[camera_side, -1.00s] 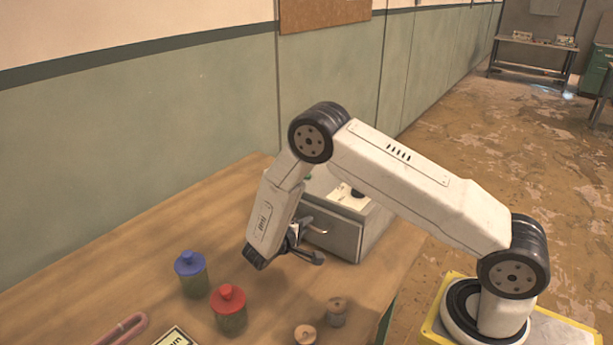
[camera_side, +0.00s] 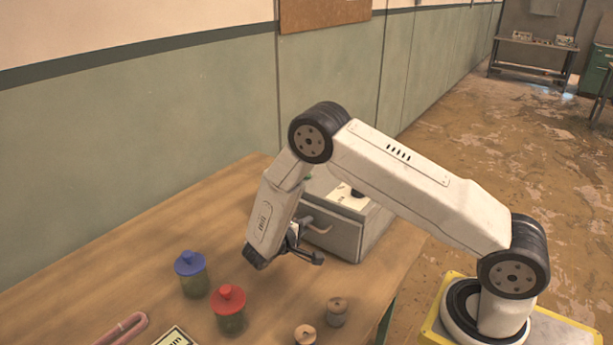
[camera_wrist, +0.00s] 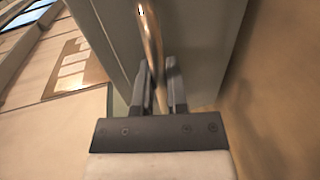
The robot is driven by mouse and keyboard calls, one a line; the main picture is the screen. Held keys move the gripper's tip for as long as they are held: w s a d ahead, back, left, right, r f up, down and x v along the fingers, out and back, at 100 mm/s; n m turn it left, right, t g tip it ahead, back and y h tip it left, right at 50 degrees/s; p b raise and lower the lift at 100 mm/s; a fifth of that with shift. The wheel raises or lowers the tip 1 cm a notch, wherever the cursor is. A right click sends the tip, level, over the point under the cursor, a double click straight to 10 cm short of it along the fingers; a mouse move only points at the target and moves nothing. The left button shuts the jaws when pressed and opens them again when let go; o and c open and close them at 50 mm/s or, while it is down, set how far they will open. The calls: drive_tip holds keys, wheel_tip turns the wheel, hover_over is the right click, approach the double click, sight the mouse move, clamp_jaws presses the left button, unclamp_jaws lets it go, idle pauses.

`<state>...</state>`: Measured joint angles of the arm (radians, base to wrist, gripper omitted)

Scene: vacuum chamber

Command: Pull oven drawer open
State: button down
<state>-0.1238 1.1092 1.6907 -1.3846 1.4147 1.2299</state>
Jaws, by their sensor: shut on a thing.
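The oven drawer is in a grey box (camera_side: 345,240) on the wooden table, with its front facing my gripper. A metal bar handle (camera_side: 318,230) runs across that front. In the wrist view the drawer front (camera_wrist: 200,35) fills the upper middle, and the handle (camera_wrist: 150,40) runs down between my fingers. My gripper (camera_side: 308,242) is at the drawer front, and it also shows in the wrist view (camera_wrist: 162,85), shut on the handle. My arm hides part of the box's left side in the side view. I cannot tell whether any gap shows around the drawer front.
A blue-lidded jar (camera_side: 192,275) and a red-lidded jar (camera_side: 229,310) stand on the table left of and nearer than the drawer. Two small round pieces (camera_side: 337,311) (camera_side: 305,335) lie at the front. A pink tube (camera_side: 125,330) and a label card (camera_side: 176,338) are at the front left.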

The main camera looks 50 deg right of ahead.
drive_tip(key=shift+a, duration=0.1)
idle(0.4)
drive_tip(key=v, duration=0.2)
drive_tip(key=f+v, duration=0.1)
drive_tip(key=v, duration=0.1)
drive_tip(key=shift+a+r, duration=0.1)
drive_tip(key=shift+a, duration=0.15)
drive_tip(key=c, duration=0.7)
unclamp_jaws()
drive_tip(key=shift+r, duration=0.1)
